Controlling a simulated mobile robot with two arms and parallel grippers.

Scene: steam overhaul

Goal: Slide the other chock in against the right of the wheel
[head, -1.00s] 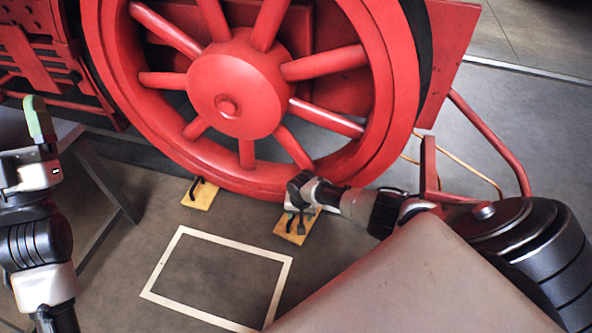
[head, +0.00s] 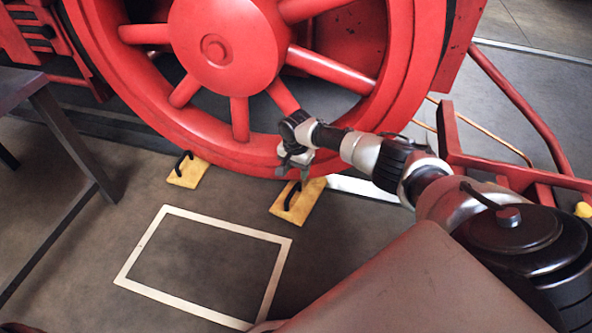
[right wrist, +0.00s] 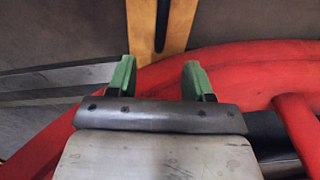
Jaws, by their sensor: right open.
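The big red spoked wheel (head: 215,155) stands at the top of the head view. One yellow chock (head: 188,172) with a black handle lies at the left of its foot. The other yellow chock (head: 299,203), also with a black handle, lies at the right of its foot, close to the rim; whether it touches is hard to tell. My right gripper (head: 299,172) is just above and behind this chock. In the right wrist view, its green fingertips (right wrist: 160,78) are apart and empty, with the chock (right wrist: 161,30) beyond them. My left gripper is out of view.
A pale rectangular outline (head: 205,265) is marked on the floor in front of the chocks; the floor inside is bare. A dark table (head: 60,125) stands at the left. Red bars (head: 515,170) stand at the right of the wheel.

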